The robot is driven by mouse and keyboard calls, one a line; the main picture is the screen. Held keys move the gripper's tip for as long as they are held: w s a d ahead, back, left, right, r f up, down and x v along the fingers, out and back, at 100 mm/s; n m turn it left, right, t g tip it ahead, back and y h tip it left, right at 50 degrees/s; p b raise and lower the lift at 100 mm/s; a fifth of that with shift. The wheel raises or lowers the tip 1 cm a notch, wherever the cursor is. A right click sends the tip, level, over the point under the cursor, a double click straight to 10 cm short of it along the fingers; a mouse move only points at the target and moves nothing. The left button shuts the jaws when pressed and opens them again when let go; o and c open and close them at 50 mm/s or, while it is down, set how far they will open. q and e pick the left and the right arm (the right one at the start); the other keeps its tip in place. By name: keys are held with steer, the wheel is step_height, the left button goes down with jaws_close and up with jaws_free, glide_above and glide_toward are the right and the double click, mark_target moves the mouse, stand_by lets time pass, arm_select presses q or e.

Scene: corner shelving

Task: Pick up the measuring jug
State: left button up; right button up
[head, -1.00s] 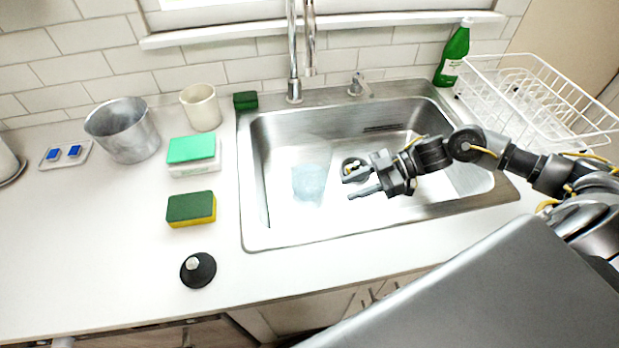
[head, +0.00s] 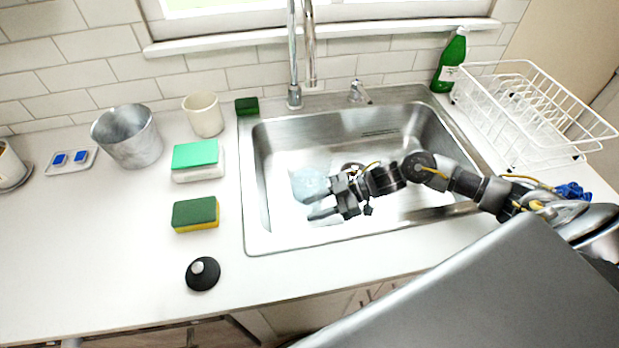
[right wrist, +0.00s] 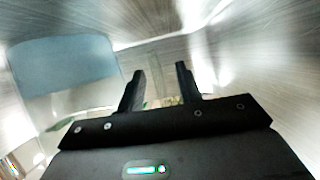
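The measuring jug (head: 306,182) is a pale blue, see-through vessel in the left half of the sink basin. My right gripper (head: 318,198) is inside the basin at the jug's right front side, its fingers pointing left and overlapping the jug's lower edge in the head view. In the right wrist view the gripper (right wrist: 160,74) has its two fingers apart with nothing held between them. The jug (right wrist: 65,64) shows there as a blue-grey blurred shape left of the fingers. I cannot tell whether a finger touches it. My left gripper is out of view.
The steel sink (head: 262,238) has walls around the jug, and a tall faucet (head: 294,60) rises behind it. Sponges (head: 196,214), a metal pot (head: 128,137), a cream cup (head: 203,115) and a black stopper (head: 203,274) sit left. A dish rack (head: 540,110) and green bottle (head: 451,62) stand right.

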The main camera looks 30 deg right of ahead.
mark_target(317, 192)
jaws_close()
stand_by(0.3)
steer(key=shift+r, duration=0.1)
stand_by(0.4)
steer(key=shift+r+b, duration=0.35)
steer(key=shift+r, duration=4.5)
